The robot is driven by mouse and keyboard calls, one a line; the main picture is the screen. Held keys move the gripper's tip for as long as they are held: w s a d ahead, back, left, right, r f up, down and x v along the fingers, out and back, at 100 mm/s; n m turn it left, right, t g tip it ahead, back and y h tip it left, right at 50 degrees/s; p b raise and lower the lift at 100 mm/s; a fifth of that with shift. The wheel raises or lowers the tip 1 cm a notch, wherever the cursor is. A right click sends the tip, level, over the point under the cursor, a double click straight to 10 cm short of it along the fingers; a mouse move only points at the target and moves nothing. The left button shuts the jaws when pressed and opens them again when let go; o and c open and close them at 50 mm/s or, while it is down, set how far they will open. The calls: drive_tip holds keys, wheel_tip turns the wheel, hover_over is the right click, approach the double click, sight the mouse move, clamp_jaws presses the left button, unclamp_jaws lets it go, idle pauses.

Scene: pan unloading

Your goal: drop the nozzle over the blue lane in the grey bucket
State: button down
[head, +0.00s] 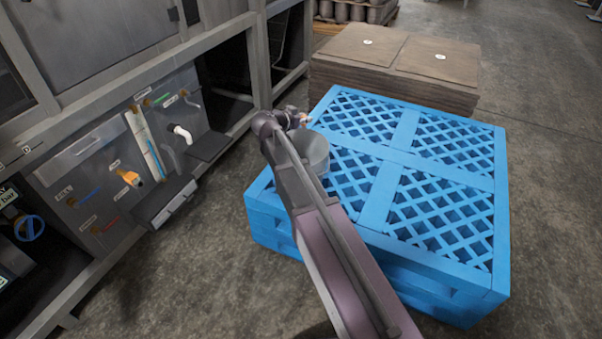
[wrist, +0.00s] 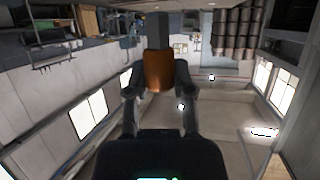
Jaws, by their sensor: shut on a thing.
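My gripper (wrist: 158,78) is shut on the nozzle (wrist: 157,68), a piece with a copper-orange lower part and a dark grey upper part, seen in the wrist view. In the head view my gripper (head: 297,116) is over the far left corner of the blue pallet (head: 400,158); the nozzle is too small there to make out. A grey round shape (head: 314,150) shows beside my arm over the pallet; I cannot tell whether it is the bucket or part of my arm. I cannot pick out a blue lane inside any bucket.
A grey panel (head: 100,160) with labels, coloured hoses and an orange fitting (head: 129,177) stands in the frame at left. A grey box (head: 165,201) juts out from it. Brown stacked sheets (head: 395,60) stand behind the pallet. Bare floor lies between panel and pallet.

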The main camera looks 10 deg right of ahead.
sight(304, 129)
drive_tip(key=shift+f+b, duration=1.9)
drive_tip(key=shift+f, duration=0.35)
drive_tip(key=shift+c, duration=2)
unclamp_jaws()
